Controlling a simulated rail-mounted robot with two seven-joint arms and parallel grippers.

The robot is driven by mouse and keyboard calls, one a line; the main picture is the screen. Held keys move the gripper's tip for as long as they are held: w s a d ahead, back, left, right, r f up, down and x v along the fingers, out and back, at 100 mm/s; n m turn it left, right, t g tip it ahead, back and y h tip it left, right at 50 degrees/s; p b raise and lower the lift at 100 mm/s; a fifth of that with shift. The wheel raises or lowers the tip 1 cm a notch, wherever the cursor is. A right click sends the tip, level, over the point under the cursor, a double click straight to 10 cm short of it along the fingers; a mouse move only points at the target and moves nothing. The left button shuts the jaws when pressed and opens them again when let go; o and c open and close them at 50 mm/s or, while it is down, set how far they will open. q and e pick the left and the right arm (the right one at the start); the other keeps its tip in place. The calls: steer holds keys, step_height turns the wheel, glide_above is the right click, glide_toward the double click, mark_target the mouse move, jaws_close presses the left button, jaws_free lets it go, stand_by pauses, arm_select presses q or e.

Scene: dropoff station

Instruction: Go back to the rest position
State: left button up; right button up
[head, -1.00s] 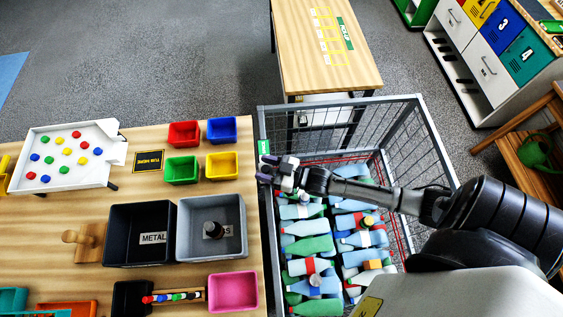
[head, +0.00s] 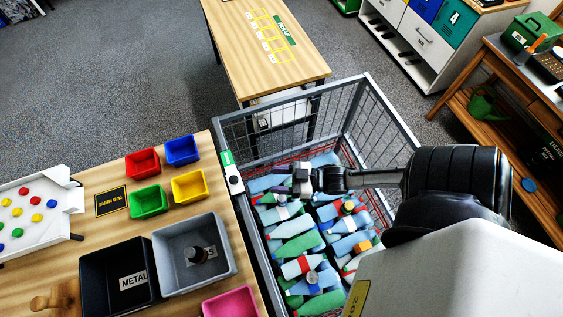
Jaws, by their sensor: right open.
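My right arm reaches in from the right, and its gripper (head: 284,180) hangs over the wire cage cart (head: 393,116) full of bottles. The gripper is open, with nothing seen between its fingers. Its tip points left, towards the cart's left rim and the table. Several blue, green and white bottles (head: 296,247) lie loose in the cart below it. My left arm and its gripper are not in view.
Another table (head: 232,57) stands behind the cart. Shelving (head: 418,39) and a wooden bench (head: 487,122) stand at right.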

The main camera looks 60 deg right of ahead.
steer(key=shift+s+d, duration=0.2)
steer(key=shift+s, duration=0.15)
stand_by(0.6)
